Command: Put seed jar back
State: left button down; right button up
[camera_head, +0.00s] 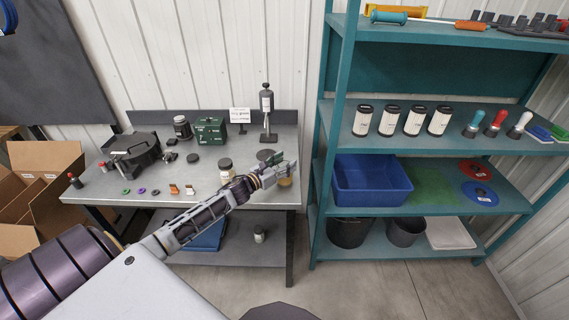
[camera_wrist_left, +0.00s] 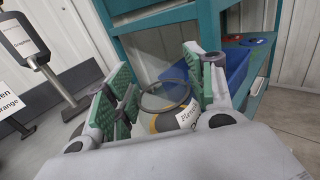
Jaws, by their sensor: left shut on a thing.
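My left gripper (camera_head: 284,172) is over the right end of the grey workbench (camera_head: 205,199), shut on a seed jar (camera_head: 286,182). In the left wrist view my left gripper (camera_wrist_left: 163,98) has its green-padded fingers on either side of the jar (camera_wrist_left: 162,122). This jar has a dark ring at its top, a yellowish body and a white label, only partly readable. Another jar (camera_head: 226,170) stands on the bench left of the gripper. Several black-lidded jars with white labels stand in a row on the teal rack's middle shelf (camera_head: 340,138). My right gripper is out of view.
A blue bin (camera_head: 372,199) sits on the rack's lower shelf, right of the gripper. A teal rack post (camera_head: 325,150) rises close to the gripper.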

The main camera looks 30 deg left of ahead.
pick_arm(q)
jog(key=shift+f, duration=0.1)
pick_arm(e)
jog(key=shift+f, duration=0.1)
pick_arm(q)
jog(key=c, duration=0.5)
grip_release()
jog(key=shift+b+v, duration=0.4)
jog(key=shift+v, duration=5.55)
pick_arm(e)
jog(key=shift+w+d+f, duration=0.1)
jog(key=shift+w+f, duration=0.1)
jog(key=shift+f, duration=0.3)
